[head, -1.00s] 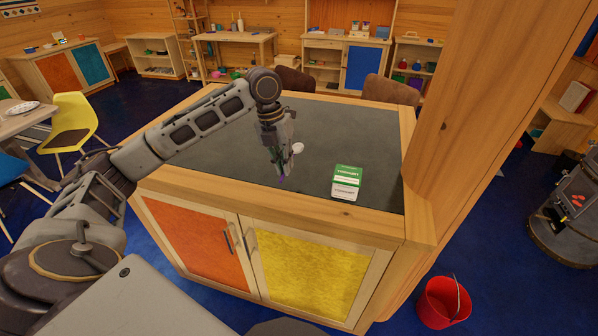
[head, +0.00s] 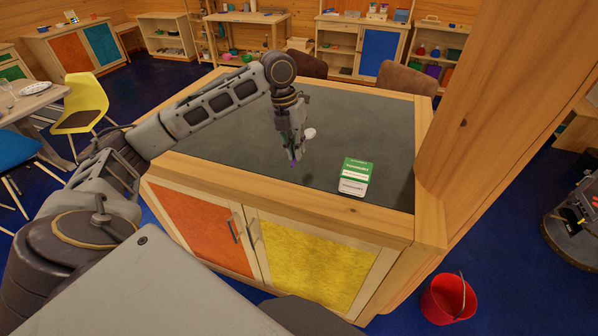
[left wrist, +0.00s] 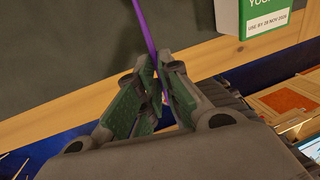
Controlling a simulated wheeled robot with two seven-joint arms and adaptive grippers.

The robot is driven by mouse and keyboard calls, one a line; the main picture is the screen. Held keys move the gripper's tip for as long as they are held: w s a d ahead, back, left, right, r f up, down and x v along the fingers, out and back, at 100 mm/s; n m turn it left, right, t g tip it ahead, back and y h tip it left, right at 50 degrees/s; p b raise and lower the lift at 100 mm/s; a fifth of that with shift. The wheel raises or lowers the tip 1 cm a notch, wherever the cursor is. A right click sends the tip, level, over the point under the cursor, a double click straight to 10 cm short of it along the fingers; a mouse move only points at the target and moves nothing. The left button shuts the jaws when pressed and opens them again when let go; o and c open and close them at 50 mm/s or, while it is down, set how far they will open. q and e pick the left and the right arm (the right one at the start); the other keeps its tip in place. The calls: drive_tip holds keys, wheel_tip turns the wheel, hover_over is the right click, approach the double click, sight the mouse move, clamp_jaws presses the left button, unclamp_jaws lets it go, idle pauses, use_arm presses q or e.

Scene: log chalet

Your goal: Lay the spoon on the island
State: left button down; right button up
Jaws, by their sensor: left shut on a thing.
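My left gripper (head: 294,157) hangs over the dark top of the island (head: 240,146), near its front edge. It is shut on the spoon, whose thin purple handle (left wrist: 147,22) runs up out of the picture from between the fingertips (left wrist: 160,72) in the left wrist view. In the head view only a bit of purple (head: 292,163) shows at the fingertips. I cannot tell whether the spoon touches the island top. A small white round thing (head: 310,132) shows just right of the gripper; I cannot tell whether it is part of the spoon. My right gripper is out of view.
A green and white yogurt carton (head: 356,176) stands on the island right of the gripper. A thick wooden post (head: 490,110) rises at the island's right side. Brown chairs (head: 407,78) stand behind it. A red bucket (head: 447,298) is on the floor. Much of the island top is bare.

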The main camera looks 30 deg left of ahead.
use_arm(q)
hover_over(298, 180)
drive_tip(key=shift+a+f+p, duration=0.15)
drive_tip(key=shift+f+p, duration=0.1)
drive_tip(key=shift+f, duration=1.15)
drive_tip(key=shift+a+f+p, duration=0.15)
drive_tip(key=shift+f+p, duration=0.05)
drive_tip(key=shift+f, duration=1.2)
drive_tip(key=shift+s, duration=0.1)
drive_tip(key=shift+f+p, duration=0.35)
drive_tip(key=shift+f, duration=1.5)
drive_tip(key=c, duration=1.6)
unclamp_jaws()
drive_tip(key=shift+f, duration=0.1)
wheel_tip(298, 180, up, 12)
drive_tip(key=a+b, duration=0.2)
drive_tip(key=shift+s, duration=0.25)
drive_tip(key=shift+a, duration=0.1)
